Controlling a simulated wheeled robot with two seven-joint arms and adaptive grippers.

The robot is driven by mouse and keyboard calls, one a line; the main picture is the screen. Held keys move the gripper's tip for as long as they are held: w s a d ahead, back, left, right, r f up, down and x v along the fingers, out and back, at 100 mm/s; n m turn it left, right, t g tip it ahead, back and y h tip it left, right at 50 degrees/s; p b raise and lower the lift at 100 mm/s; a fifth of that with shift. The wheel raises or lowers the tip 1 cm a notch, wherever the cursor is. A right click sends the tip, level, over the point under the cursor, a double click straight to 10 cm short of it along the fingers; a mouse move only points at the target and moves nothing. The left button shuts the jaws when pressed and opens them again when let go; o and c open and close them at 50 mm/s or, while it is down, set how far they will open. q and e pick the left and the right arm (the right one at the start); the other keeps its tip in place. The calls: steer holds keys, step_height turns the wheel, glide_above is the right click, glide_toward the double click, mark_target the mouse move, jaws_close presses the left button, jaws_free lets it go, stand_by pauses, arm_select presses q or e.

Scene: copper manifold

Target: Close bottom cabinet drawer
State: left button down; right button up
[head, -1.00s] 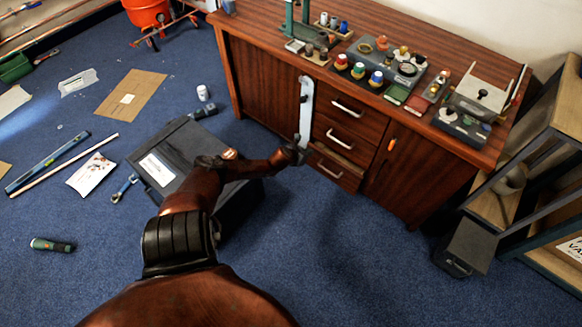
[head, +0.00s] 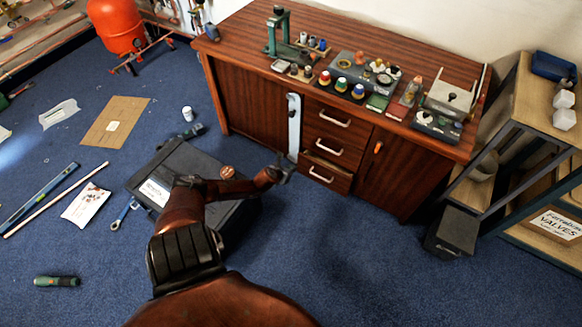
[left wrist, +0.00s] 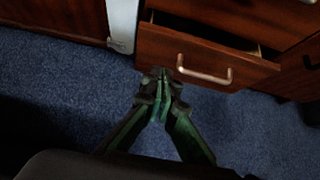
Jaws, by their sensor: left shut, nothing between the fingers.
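The wooden cabinet (head: 250,112) has a stack of three drawers in its front, each with a metal bar handle. The bottom drawer (head: 326,172) stands out a little from the cabinet face. In the left wrist view the bottom drawer (left wrist: 195,55) shows a dark gap along its top edge, and its handle (left wrist: 203,70) is to the right of my gripper. My left gripper (head: 284,165) is shut and empty, in front of the drawer's left side. In the left wrist view the gripper's fingertips (left wrist: 158,78) are close below the drawer front; I cannot tell whether they touch. My right gripper is not in view.
A dark toolbox (head: 190,185) lies on the blue carpet under my left arm. A shelf (head: 535,130) and dark box (head: 452,230) are at right. Carpet before the drawers is clear.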

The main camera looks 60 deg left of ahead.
arm_select(q)
steer(key=s+r, duration=0.1)
steer(key=b, duration=0.3)
glide_toward(323, 168)
steer(key=s+d, duration=0.3)
steer(key=s, duration=0.1)
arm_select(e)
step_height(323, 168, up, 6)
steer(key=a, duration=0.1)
arm_select(q)
steer(key=shift+w+a+f+b, duration=0.7)
steer(key=shift+w+a+b, duration=0.2)
steer(key=shift+w+b, duration=0.35)
steer(key=shift+w+a+f+b, duration=0.8)
steer(key=shift+w+b, duration=0.2)
steer(key=shift+w, duration=0.35)
steer(key=shift+w+a+f+b, duration=0.65)
steer(key=shift+w+a+b, duration=0.3)
steer(key=shift+w+b, duration=0.25)
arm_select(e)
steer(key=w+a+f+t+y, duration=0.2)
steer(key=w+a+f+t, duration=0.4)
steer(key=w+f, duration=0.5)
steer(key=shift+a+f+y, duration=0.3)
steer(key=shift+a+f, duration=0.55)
